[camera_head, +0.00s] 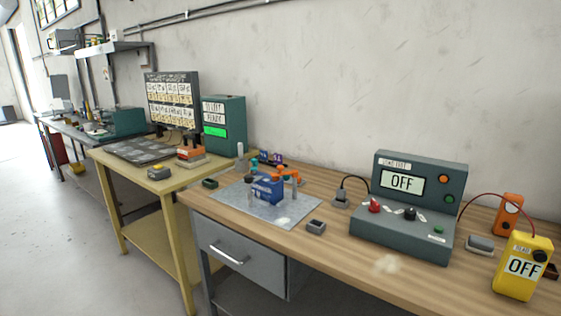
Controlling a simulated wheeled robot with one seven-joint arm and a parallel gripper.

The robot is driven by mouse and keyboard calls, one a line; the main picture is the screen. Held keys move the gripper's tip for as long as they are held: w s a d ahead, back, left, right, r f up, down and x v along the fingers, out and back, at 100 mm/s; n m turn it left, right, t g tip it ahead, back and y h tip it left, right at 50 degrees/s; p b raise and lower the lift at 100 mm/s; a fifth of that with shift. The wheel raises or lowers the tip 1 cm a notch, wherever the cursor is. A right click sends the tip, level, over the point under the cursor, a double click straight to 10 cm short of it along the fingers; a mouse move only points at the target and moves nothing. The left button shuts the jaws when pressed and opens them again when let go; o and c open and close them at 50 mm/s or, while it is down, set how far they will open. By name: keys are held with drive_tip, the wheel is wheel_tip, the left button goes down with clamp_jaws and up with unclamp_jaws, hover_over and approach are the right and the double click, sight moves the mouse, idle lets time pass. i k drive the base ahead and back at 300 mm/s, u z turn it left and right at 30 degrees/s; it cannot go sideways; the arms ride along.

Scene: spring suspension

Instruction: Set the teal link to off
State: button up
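A small teal piece (254,167) stands near the back edge of the metal plate on the wooden bench, close to a grey post. It is too small to tell whether it is the teal link or how it is set. A blue block with white lettering (267,188) stands on the plate, with an orange part (288,174) behind it. A grey-green console (410,205) to the right has a display reading OFF (402,182). My gripper is not in view.
A yellow device (522,267) reading OFF and an orange device (507,214) stand at the bench's right end. A small dark tray (316,227) lies by the plate (240,206). A teal cabinet (224,124) with a green screen stands on the yellow table (150,179). The floor at left is clear.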

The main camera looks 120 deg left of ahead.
sight(255, 161)
drive_tip(key=u, duration=3.5)
drive_tip(key=k, duration=1.1)
drive_tip(key=u, duration=0.3)
drive_tip(key=i, duration=1)
drive_tip(key=z, duration=0.1)
